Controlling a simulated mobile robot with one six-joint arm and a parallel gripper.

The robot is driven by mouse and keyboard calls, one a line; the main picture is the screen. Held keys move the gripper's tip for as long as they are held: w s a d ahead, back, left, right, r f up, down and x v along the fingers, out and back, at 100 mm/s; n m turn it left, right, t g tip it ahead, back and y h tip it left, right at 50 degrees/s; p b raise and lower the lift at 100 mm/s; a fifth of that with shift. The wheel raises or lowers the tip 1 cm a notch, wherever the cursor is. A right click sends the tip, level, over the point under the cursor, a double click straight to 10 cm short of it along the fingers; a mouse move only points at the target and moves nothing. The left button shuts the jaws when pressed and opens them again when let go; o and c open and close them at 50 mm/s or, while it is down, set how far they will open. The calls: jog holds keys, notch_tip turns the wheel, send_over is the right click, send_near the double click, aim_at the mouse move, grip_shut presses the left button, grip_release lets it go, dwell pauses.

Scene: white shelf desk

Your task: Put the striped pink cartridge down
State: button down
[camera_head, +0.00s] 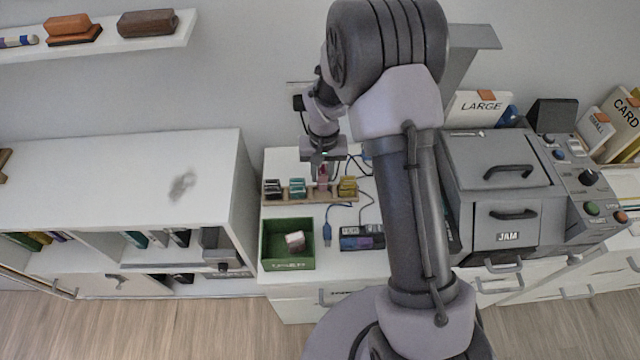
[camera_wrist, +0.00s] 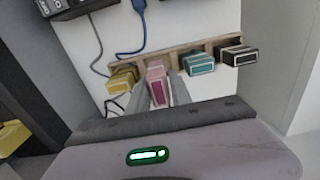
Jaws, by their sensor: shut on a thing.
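The striped pink cartridge (camera_wrist: 156,82) is between the two fingers of my gripper (camera_wrist: 160,96), which is shut on it. In the head view the pink cartridge (camera_head: 322,181) is upright at the wooden rack (camera_head: 310,200), with my gripper (camera_head: 322,166) above it. It lines up with the gap between the yellow cartridge (camera_head: 347,187) and the teal cartridge (camera_head: 297,187). A black cartridge (camera_head: 272,188) stands at the rack's left end. I cannot tell whether the pink cartridge's bottom rests in the rack, as the fingers and the cartridge hide it.
A green bin (camera_head: 287,266) in front of the rack holds a pale pink cartridge (camera_head: 295,241). A dark device (camera_head: 361,237) and a blue cable (camera_head: 327,233) lie to its right. A grey machine (camera_head: 500,190) stands at the right. Cartridges flank my fingers closely.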

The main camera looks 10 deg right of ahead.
jog(key=shift+f+b, duration=0.65)
jog(key=shift+f, duration=1.15)
jog(key=shift+f, duration=0.1)
jog(key=c, duration=1.2)
grip_release()
jog(key=shift+o, duration=0.2)
notch_tip(320, 180, up, 14)
jog(key=p, duration=0.6)
jog(key=shift+s+d, duration=0.1)
notch_tip(320, 180, up, 10)
jog(key=t, duration=0.2)
send_over(322, 181)
jog(key=s, duration=0.1)
jog(key=s+a+r+m+t+y, duration=0.1)
jog(key=s+r+t, duration=0.1)
jog(key=s+r, duration=0.8)
jog(key=s+a+r+m+t, duration=0.1)
jog(key=s+a+r, duration=0.1)
jog(key=s, duration=0.9)
jog(key=shift+s+r+t+y, duration=0.15)
jog(key=shift+r+t+y, duration=0.25)
